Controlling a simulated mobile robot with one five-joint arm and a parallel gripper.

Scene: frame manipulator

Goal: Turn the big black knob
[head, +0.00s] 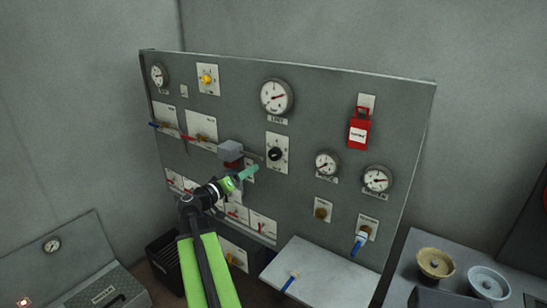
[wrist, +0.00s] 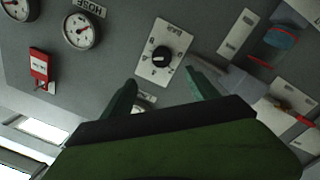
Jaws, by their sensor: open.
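The big black knob (head: 275,154) sits on a white plate with markings in the middle of the grey panel (head: 330,100). In the wrist view the knob (wrist: 161,57) shows beyond the fingertips, between them and slightly above. My gripper (head: 253,170) is in front of the panel, to the lower left of the knob in the head view. In the wrist view its two green fingers (wrist: 160,76) are spread apart with nothing between them. The knob appears clear of both fingers.
A grey box-shaped fitting (head: 230,150) sticks out just left of the knob. Round gauges (head: 277,96) and a red lockout tag (head: 359,129) are on the panel. Blue-handled valve (head: 360,242) and a light shelf (head: 318,272) are lower right. Space right of the knob looks clear.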

